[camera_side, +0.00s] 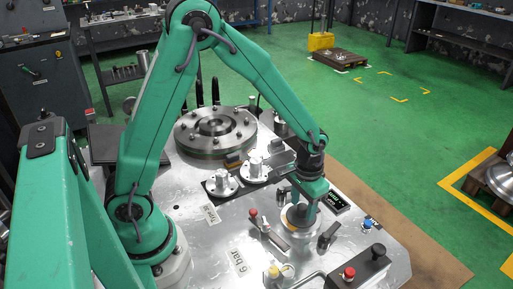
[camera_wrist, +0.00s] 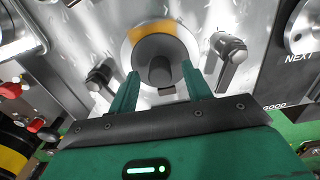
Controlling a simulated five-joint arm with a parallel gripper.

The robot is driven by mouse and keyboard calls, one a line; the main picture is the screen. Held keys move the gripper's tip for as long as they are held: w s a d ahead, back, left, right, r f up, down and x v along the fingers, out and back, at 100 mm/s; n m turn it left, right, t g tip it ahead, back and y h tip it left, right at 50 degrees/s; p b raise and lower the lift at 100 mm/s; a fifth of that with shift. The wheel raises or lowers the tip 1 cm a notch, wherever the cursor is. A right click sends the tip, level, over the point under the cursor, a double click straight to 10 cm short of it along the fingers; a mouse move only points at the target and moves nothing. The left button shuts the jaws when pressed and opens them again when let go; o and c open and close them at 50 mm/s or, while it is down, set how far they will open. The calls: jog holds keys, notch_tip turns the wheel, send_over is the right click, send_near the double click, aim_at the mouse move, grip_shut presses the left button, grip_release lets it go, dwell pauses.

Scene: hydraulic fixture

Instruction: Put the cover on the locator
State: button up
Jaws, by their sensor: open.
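A dark grey round part with a central knob (camera_wrist: 160,71), which looks like the cover, shows in the wrist view. It lies over a round silver seat with an orange patch (camera_wrist: 152,30), which looks like the locator; I cannot tell whether it is fully seated. The seat also shows in the side view (camera_side: 291,231), partly hidden by my gripper. My gripper (camera_wrist: 160,78) is open, with one green finger on each side of the knob; I cannot tell whether they touch it. In the side view my gripper (camera_side: 300,211) is low over the seat.
Clamps with dark handles stand left (camera_wrist: 100,76) and right (camera_wrist: 230,58) of the seat. Two silver flanged parts (camera_side: 221,184) sit on a dark plate behind. A large bolted disc (camera_side: 216,131), a small display (camera_side: 336,202) and a button box (camera_side: 358,268) are also on the metal table.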

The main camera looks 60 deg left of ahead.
aim_at(302, 206)
jog(key=shift+r, duration=3.2)
jog(key=shift+s+a+r, duration=0.1)
jog(key=shift+r, duration=0.15)
jog(key=s+a+r+t, duration=0.2)
jog(key=s+a+r, duration=0.1)
jog(key=s+r, duration=0.4)
jog(key=s+a+r+t, duration=0.3)
jog(key=s+r, duration=0.4)
jog(key=s, duration=0.1)
jog(key=shift+s+a+r+t, duration=0.2)
jog(key=shift+a+r+t, duration=0.1)
jog(key=shift+a+r, duration=0.1)
